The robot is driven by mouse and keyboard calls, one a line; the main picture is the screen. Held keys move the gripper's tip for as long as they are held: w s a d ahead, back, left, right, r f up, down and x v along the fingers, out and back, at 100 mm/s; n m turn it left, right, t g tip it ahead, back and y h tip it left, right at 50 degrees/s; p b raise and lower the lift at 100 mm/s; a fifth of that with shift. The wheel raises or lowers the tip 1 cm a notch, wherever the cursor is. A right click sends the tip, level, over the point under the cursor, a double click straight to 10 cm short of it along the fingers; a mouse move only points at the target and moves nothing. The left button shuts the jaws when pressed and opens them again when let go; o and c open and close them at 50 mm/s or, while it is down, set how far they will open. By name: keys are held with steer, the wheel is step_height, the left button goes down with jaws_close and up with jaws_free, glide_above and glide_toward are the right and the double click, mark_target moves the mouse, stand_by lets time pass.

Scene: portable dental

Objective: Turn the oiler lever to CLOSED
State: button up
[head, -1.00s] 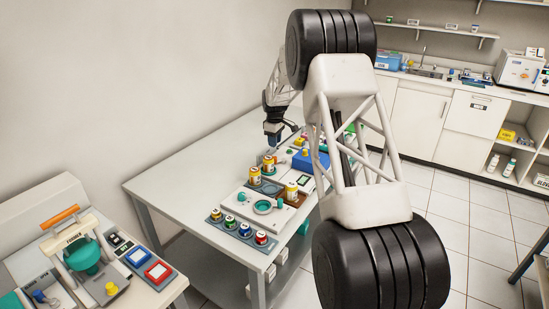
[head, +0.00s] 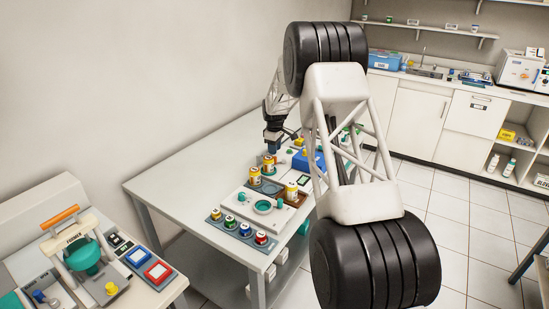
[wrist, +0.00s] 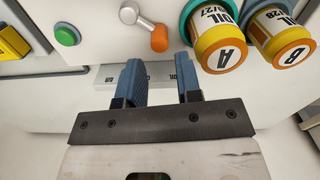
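In the wrist view a small lever (wrist: 159,38) with an orange rounded end joins a grey round pivot (wrist: 129,12) on a pale panel. The orange end points down and to the right of the pivot. My gripper (wrist: 158,60) has two blue fingers, apart, with nothing visible between them. The fingertips appear just below the orange end; I cannot tell whether they touch anything. In the head view my gripper (head: 271,148) is over the table, behind the yellow-banded bottles. The lever is not clearly distinguishable there, and no CLOSED mark is readable.
Beside the lever are bottle A (wrist: 222,48), bottle B (wrist: 284,40) and a green button (wrist: 66,36). The table (head: 180,178) also holds a blue box (head: 308,158) and a row of coloured knobs (head: 246,229). The table's left part is clear.

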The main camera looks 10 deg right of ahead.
steer(key=shift+f, duration=2.3)
steer(key=shift+c, duration=0.4)
jaws_close()
